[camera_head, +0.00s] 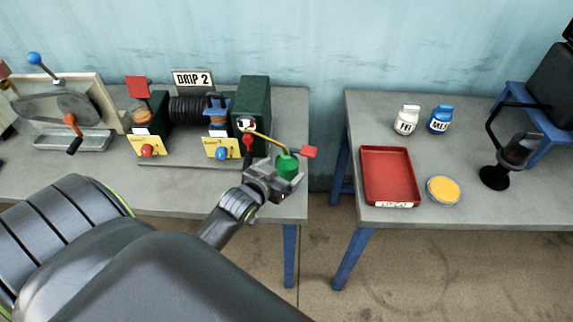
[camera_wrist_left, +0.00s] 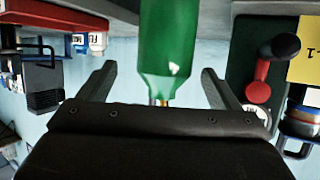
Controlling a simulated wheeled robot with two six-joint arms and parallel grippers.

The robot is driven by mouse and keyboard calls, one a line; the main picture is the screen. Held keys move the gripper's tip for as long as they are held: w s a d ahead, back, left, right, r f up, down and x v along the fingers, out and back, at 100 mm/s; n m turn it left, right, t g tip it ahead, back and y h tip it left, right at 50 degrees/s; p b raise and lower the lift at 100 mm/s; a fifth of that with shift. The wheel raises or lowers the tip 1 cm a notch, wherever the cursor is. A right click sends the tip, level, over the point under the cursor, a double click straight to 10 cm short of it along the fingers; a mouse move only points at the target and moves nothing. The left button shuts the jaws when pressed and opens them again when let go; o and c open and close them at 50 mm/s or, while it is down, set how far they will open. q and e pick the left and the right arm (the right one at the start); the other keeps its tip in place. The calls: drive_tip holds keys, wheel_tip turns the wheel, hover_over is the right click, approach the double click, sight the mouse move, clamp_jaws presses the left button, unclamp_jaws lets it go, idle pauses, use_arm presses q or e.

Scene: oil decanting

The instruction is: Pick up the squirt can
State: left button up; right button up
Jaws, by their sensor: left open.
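The squirt can (camera_head: 288,166) is green with a thin yellowish spout. It is at the right end of the left table, next to the green machine. My left gripper (camera_head: 268,180) is open at the can, and hides part of it. In the left wrist view the green can (camera_wrist_left: 168,45) lies between the two spread fingers (camera_wrist_left: 160,85), with a gap visible on both sides. Whether the can's base rests on the table is hidden. My right gripper is not in view.
The DRIP 2 machine (camera_head: 253,105) stands close on the left, with red and blue knobs. A floor gap separates the right table (camera_head: 465,216), which holds a red tray (camera_head: 388,178), a yellow-topped dish (camera_head: 443,190) and two small bottles (camera_head: 406,121).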

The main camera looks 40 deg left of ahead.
use_arm(q)
drive_tip(key=shift+w+f, duration=0.2)
drive_tip(key=shift+w, duration=0.4)
drive_tip(key=shift+w+a+f+p, duration=0.1)
drive_tip(key=shift+w+a+p, duration=0.15)
drive_tip(key=shift+w+p, duration=0.35)
drive_tip(key=shift+x, duration=2.05)
drive_tip(key=shift+s+a, duration=0.1)
drive_tip(key=shift+c, duration=0.2)
drive_tip(key=c, duration=1.2)
